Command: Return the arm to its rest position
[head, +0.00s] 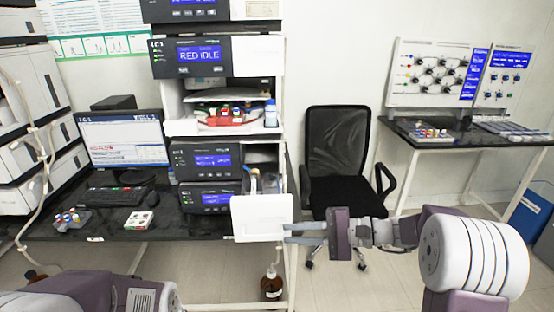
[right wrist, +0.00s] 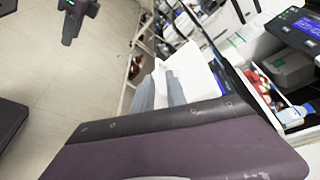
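My right gripper (head: 306,233) reaches in from the right in the head view. In the right wrist view the gripper (right wrist: 160,88) shows two separated fingers in front of a white panel (right wrist: 195,75). My left arm shows at the lower left of the head view, but its gripper is out of frame.
The instrument stack (head: 205,160) stands on the dark bench beside a monitor (head: 122,139). The white drawer sticks out, with a small vessel behind its front. A black chair (head: 340,155) stands behind my right gripper. A brown bottle (head: 271,284) is on the floor below.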

